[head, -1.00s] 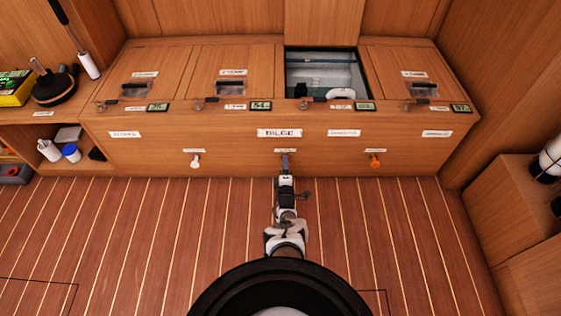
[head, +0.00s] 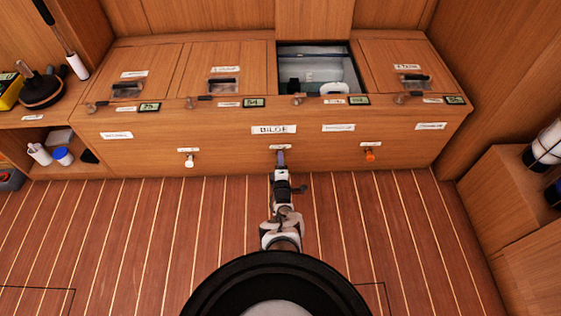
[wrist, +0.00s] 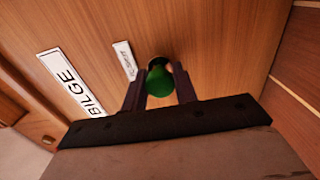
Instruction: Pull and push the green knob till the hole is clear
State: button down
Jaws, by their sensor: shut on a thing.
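The green knob (wrist: 159,78) shows in the wrist view on the wooden front panel, between the two dark fingers of my gripper (wrist: 160,90). My gripper is shut on it. In the head view my gripper (head: 281,163) reaches the panel below the BILGE label (head: 273,129) and hides the knob. Above, one hatch in the bench top is open (head: 318,47). Inside are grey-blue contents, a white rounded thing (head: 332,88) and a dark thing (head: 290,85). I cannot tell which hole the task means.
A white knob (head: 189,160) is on the panel to the left and an orange knob (head: 370,155) to the right. Closed lids (head: 223,72) flank the open hatch. Small displays (head: 254,103) line the top edge. Shelves stand at left, a wooden box (head: 505,195) at right. Floor is clear.

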jog(key=s+p, duration=0.3)
jog(key=s, duration=0.2)
jog(key=shift+s, duration=0.15)
jog(key=c, duration=1.1)
grip_release()
jog(key=shift+s, duration=0.1)
